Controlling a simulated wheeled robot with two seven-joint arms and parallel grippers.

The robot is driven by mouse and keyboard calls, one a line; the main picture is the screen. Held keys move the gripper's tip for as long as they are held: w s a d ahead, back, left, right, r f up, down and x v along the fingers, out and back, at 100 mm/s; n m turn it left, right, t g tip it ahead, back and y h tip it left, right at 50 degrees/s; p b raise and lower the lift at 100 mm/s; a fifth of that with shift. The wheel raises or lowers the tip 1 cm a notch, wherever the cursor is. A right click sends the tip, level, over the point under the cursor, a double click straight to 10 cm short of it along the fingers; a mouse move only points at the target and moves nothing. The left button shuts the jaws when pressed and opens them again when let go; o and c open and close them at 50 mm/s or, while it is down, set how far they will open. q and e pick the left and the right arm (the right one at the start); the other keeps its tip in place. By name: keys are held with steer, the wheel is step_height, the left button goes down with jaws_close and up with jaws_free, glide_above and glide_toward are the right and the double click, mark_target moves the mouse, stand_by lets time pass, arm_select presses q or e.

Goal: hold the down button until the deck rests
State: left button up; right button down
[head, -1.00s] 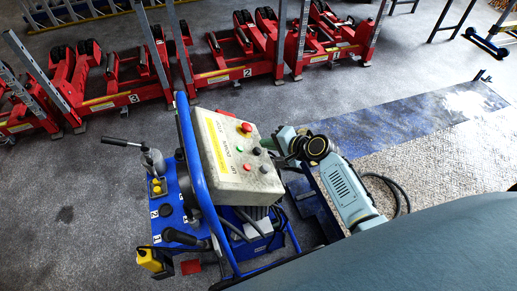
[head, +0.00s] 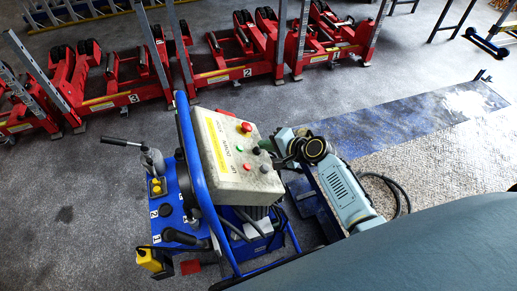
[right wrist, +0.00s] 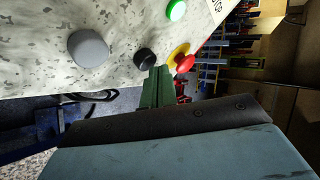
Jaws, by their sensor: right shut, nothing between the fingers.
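The pale speckled control box (head: 215,150) stands on a blue trolley, its face tilted up, with several buttons. A black button (head: 256,151) sits near its right edge, beside a green button (head: 239,148). In the right wrist view the black button (right wrist: 145,59) lies just off my fingertips. Lettering on the box includes a word like DOWN, but I cannot tell which button it marks. My right gripper (head: 271,146) is shut and empty at the box's right edge; it also shows in the right wrist view (right wrist: 158,82). Whether it touches the button is unclear. I cannot make out a deck.
A red mushroom button (head: 246,127) on a yellow ring is close to my fingers. A small red button (head: 247,167) and a grey button (right wrist: 88,48) are also on the box. Red numbered lifting units (head: 235,74) stand behind. Grey floor is clear at left.

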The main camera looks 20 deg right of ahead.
steer(key=shift+a+f, duration=0.35)
steer(key=shift+f, duration=0.1)
stand_by(2.0)
stand_by(0.9)
steer(key=shift+d+r+p, duration=0.4)
steer(key=shift+d+r, duration=0.25)
steer(key=shift+r, duration=0.15)
steer(key=shift+s+d+r+p, duration=0.1)
steer(key=shift+d+r+p, duration=0.7)
steer(key=shift+r, duration=0.2)
steer(key=shift+d+r+p, duration=0.65)
steer(key=shift+d+r, duration=0.1)
steer(key=shift+r, duration=0.2)
stand_by(0.5)
